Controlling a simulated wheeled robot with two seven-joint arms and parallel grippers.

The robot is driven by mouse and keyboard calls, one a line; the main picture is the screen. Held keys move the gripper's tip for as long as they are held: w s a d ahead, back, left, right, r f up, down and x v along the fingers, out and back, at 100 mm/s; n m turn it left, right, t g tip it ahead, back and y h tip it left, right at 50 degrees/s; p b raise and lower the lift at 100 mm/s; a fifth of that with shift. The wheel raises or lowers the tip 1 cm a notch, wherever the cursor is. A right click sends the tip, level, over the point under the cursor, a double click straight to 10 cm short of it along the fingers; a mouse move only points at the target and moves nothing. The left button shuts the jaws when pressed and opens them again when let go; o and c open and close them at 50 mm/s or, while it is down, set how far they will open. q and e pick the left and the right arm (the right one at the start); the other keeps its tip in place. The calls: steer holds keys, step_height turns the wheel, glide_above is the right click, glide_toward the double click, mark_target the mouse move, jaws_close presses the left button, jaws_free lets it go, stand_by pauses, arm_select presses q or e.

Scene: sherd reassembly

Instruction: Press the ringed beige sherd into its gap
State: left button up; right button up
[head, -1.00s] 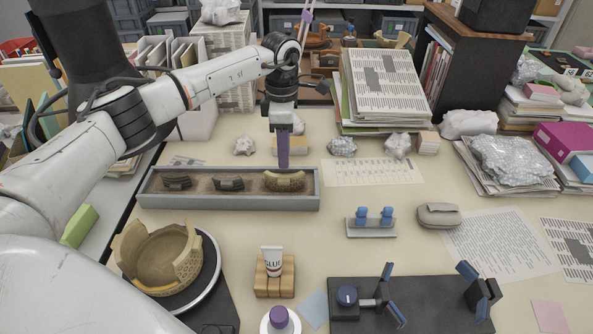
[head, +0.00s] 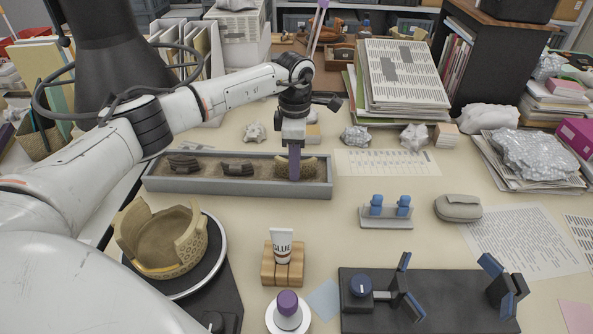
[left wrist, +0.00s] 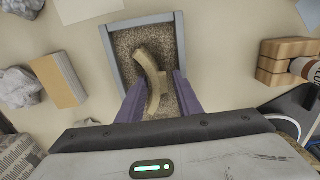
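A curved beige sherd (head: 309,171) lies in the right part of the long grey sand tray (head: 240,188); it also shows in the left wrist view (left wrist: 151,72). No ring mark can be made out on it. My left gripper (head: 294,176) points down at this sherd. In the left wrist view its two purple fingers (left wrist: 157,98) are apart, one on each side of the sherd's near end. A beige bowl (head: 165,240) with a broken, uneven wall stands on a round turntable (head: 212,268) at the left front. My right gripper is not in view.
Two dark sherds (head: 236,168) (head: 184,164) lie further left in the tray. A glue tube (head: 282,245) on a wooden block (head: 283,272), a purple-topped holder (head: 288,304) and a black clamp board (head: 440,310) stand in front. The table between tray and glue is clear.

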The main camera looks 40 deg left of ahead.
arm_select(q)
steer(key=c, duration=0.7)
steer(key=shift+r+p, duration=2.65)
steer(key=shift+r, duration=0.9)
steer(key=shift+c, duration=0.2)
